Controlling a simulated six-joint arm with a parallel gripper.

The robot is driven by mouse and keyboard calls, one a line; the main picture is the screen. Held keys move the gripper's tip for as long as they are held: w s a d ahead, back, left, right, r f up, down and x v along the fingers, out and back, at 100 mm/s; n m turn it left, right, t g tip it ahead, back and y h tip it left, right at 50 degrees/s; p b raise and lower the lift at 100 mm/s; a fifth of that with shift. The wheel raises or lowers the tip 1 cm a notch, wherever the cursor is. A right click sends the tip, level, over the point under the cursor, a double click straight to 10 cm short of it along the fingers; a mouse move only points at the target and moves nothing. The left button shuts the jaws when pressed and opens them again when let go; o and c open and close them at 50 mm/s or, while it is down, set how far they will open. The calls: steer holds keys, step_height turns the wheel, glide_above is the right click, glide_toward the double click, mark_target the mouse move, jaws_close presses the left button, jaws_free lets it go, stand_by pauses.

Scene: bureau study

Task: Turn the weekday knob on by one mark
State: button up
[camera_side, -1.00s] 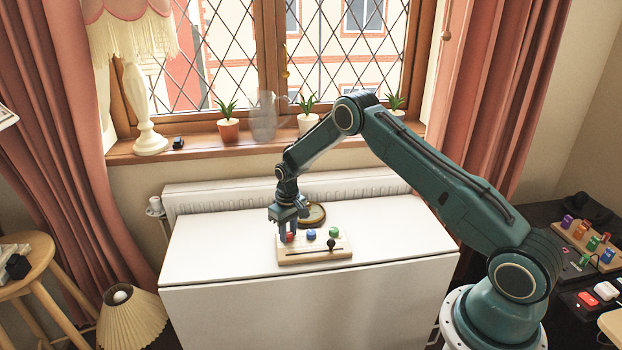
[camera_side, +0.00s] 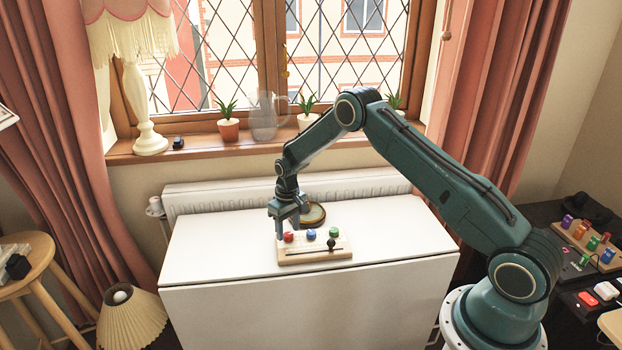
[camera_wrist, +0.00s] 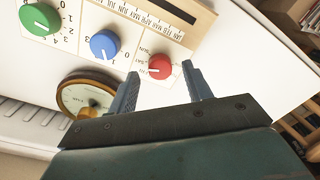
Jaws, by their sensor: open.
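The weekday knob is the red knob (camera_side: 288,237) at the left end of a wooden calendar board (camera_side: 318,256). In the wrist view, the red knob (camera_wrist: 159,67) has small day letters printed around it. A blue knob (camera_wrist: 104,44) and a green knob (camera_wrist: 40,19) sit in a row with it. My gripper (camera_side: 290,228) is over the left end of the board. In the wrist view, its fingers (camera_wrist: 160,70) are spread apart, one to each side of the red knob and clear of it. Nothing is held.
A round brass-rimmed dial (camera_wrist: 88,95) lies on the white table (camera_side: 220,248) behind the board. A dark slider knob (camera_side: 331,243) sits on the board's front slot. The table is clear to the left and right.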

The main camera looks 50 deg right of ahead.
step_height(320, 180, up, 12)
steer(key=shift+d+r, duration=0.2)
steer(key=shift+d, duration=0.05)
stand_by(0.3)
step_height(320, 180, up, 14)
steer(key=f+t, duration=0.1)
glide_above(290, 233)
steer(key=s+a, duration=0.4)
steer(key=s, duration=0.2)
steer(key=s+a+r+t, duration=0.2)
steer(key=s+a+r, duration=0.2)
steer(key=s+r, duration=0.45)
steer(key=s+a+r+t, duration=0.1)
steer(key=s+a, duration=0.1)
steer(key=s, duration=0.9)
steer(key=s+a+r+n+t, duration=0.1)
steer(key=s+a, duration=0.1)
steer(key=s, duration=1)
steer(key=shift+a+r+t, duration=0.2)
steer(key=shift+a+t, duration=0.1)
steer(key=shift+a, duration=0.05)
